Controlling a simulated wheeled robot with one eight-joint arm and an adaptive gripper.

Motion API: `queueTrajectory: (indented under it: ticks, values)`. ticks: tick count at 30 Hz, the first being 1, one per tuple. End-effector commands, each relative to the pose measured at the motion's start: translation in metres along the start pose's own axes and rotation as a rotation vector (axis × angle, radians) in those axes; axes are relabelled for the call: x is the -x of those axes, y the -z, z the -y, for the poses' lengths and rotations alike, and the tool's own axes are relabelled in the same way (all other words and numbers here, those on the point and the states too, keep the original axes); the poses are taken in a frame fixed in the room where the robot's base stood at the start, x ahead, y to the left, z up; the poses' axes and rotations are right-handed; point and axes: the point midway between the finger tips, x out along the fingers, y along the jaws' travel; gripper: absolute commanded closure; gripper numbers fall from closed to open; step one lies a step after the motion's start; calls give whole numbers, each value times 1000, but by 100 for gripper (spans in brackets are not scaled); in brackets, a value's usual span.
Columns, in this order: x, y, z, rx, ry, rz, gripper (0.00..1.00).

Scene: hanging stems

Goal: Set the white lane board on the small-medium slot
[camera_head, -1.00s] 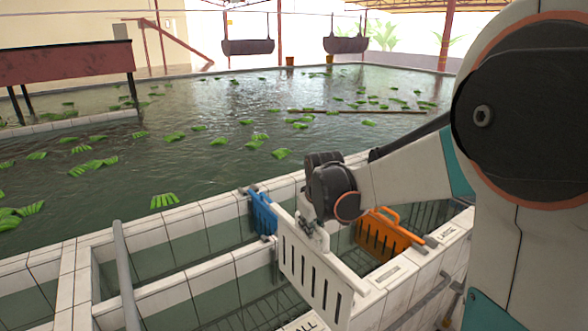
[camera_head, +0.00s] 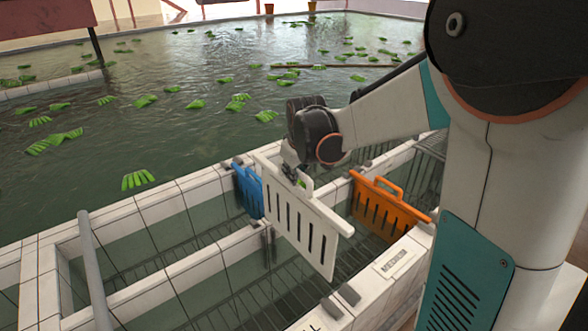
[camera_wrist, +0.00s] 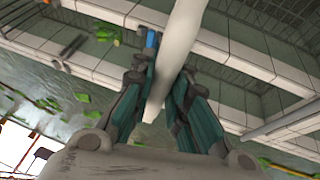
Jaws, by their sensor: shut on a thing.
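The white lane board (camera_head: 292,208), a slatted panel with a top handle, hangs upright and slightly tilted in the head view. My gripper (camera_head: 300,180) is shut on its handle. In the wrist view my gripper (camera_wrist: 160,92) has a finger on each side of the white board (camera_wrist: 183,35). The board appears above the tiled dividing wall between the lanes marked SMALL and MEDIUM.
An orange board (camera_head: 388,207) stands to the right and a blue board (camera_head: 248,190) behind left. A MEDIUM sign (camera_head: 394,263) lies on the near tiled rim. A grey rail (camera_head: 95,270) runs at left. Green banana bunches (camera_head: 138,180) float in the pool beyond.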

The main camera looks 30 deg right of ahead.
Motion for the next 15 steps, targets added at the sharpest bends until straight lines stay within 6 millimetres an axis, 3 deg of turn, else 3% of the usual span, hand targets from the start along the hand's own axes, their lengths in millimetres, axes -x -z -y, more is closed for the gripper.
queueTrajectory:
  ticks: [15]
  values:
    - [-38,-15,8,0,0,-1,100]
